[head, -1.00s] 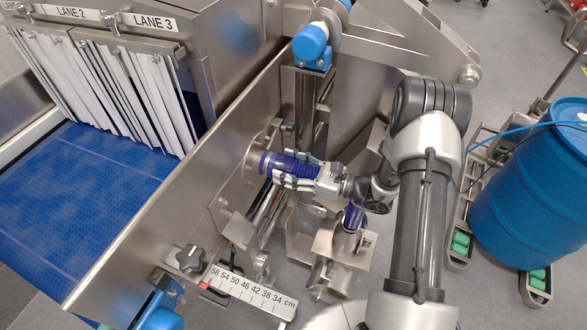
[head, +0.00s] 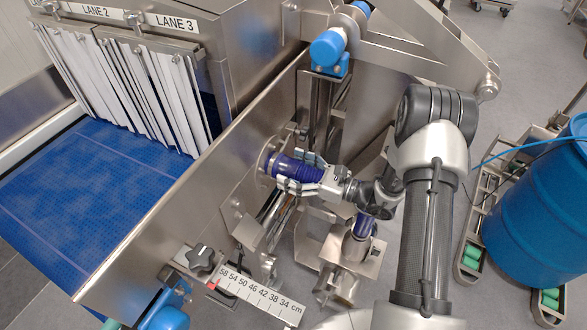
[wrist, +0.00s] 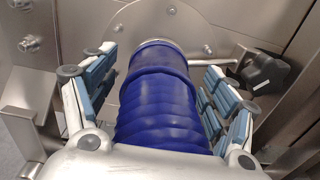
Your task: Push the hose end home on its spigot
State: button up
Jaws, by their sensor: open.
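The blue ribbed hose (wrist: 163,112) runs up the middle of the wrist view. Its smooth end cuff (wrist: 159,62) faces a round steel flange plate (wrist: 196,22). A narrow pale ring (wrist: 166,42), perhaps the spigot or its collar, shows just past the cuff; I cannot tell how deep the hose sits. In the head view the hose end (head: 287,168) points left at the flange on the steel side wall. My gripper (head: 298,171) is open, its fingers on both sides of the hose. The wrist view shows gaps between hose and fingers (wrist: 155,78).
A black knob (wrist: 264,72) stands right of the flange. A steel side wall (head: 190,195) separates the hose from the blue belt (head: 90,190). A scale plate (head: 258,296) lies below. A blue drum (head: 545,205) stands at right.

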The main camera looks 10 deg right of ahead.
jog(key=v, duration=1.2)
